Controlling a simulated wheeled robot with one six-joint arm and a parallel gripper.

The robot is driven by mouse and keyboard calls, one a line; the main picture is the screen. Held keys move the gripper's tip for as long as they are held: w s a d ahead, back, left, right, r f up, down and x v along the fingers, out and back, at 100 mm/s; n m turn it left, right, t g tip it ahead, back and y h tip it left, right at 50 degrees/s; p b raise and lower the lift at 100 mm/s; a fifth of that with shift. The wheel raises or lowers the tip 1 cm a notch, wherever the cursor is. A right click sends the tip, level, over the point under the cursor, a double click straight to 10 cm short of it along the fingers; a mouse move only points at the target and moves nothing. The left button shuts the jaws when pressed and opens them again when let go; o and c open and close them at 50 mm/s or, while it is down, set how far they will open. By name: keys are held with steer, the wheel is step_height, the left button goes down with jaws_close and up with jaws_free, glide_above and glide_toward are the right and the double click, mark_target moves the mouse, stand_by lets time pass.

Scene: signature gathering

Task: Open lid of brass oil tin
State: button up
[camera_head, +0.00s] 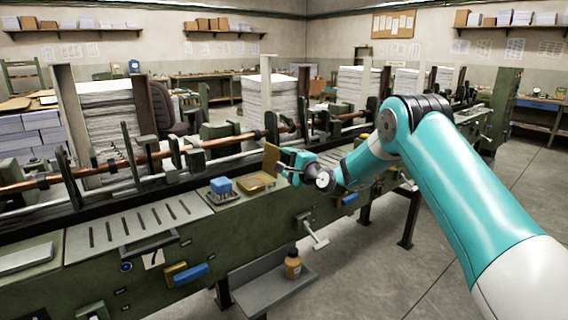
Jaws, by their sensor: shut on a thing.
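The brass oil tin (256,186) is a low, yellow-brown box on top of the green machine's ledge, right of a blue item. A tan flat panel, which looks like its lid (271,158), stands upright at the tin's far right side. My gripper (281,170) reaches in from the right at the panel's edge and is shut on it. The fingertips are small in the picture, and the hinge and the exact contact are hard to make out.
A blue block on a small holder (221,188) stands just left of the tin. A crank handle (314,234) juts from the machine's front. A brown bottle (292,265) stands on a low shelf (262,288). Rods and paper stacks (268,102) lie behind. The right floor is clear.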

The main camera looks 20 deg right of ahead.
steer(key=shift+f, duration=0.1)
steer(key=o, duration=1.3)
steer(key=shift+s+d, duration=0.1)
steer(key=shift+b+v, duration=2.95)
steer(key=shift+v, duration=5.65)
